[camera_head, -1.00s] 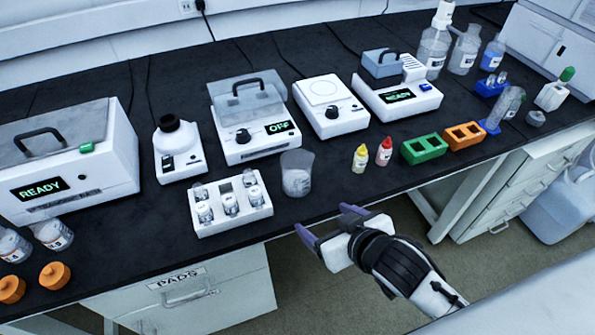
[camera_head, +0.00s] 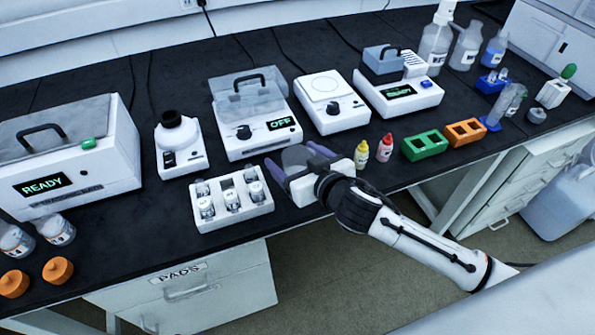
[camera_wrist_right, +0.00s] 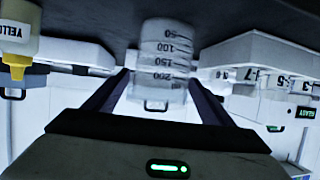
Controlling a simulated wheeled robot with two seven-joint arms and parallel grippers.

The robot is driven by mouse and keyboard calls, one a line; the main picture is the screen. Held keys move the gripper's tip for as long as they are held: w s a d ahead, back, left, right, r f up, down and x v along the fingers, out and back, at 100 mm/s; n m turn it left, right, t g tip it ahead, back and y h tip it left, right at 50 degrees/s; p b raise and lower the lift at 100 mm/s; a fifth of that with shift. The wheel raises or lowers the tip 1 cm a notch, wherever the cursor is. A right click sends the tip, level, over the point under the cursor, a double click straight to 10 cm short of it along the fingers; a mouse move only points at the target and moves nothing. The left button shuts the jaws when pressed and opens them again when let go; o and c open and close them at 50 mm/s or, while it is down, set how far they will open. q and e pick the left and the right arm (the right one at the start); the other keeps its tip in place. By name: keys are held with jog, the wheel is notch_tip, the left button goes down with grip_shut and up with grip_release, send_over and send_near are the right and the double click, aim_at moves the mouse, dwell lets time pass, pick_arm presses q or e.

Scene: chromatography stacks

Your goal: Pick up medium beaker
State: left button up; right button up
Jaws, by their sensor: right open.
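The medium beaker (camera_head: 296,157) is a clear, graduated vessel standing on the black bench, partly hidden behind my right gripper in the head view. My right gripper (camera_head: 296,160) is open, with its purple fingers on either side of the beaker. In the right wrist view the beaker (camera_wrist_right: 162,65) appears upside down with marks from 50 to 200, and it sits between the two dark fingers (camera_wrist_right: 160,90). A gap shows between the beaker and the fingers' inner faces there. My left gripper is not in view.
A white vial rack (camera_head: 232,222) stands just left of the gripper. Yellow (camera_head: 361,155) and red (camera_head: 384,149) dropper bottles stand close on its right. A device reading OFF (camera_head: 255,145) is behind. Green (camera_head: 424,145) and orange (camera_head: 464,133) racks lie further right.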

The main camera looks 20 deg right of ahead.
jog(key=shift+x, duration=1.15)
jog(key=c, duration=1)
jog(key=shift+c, duration=1.1)
jog(key=shift+r, duration=0.1)
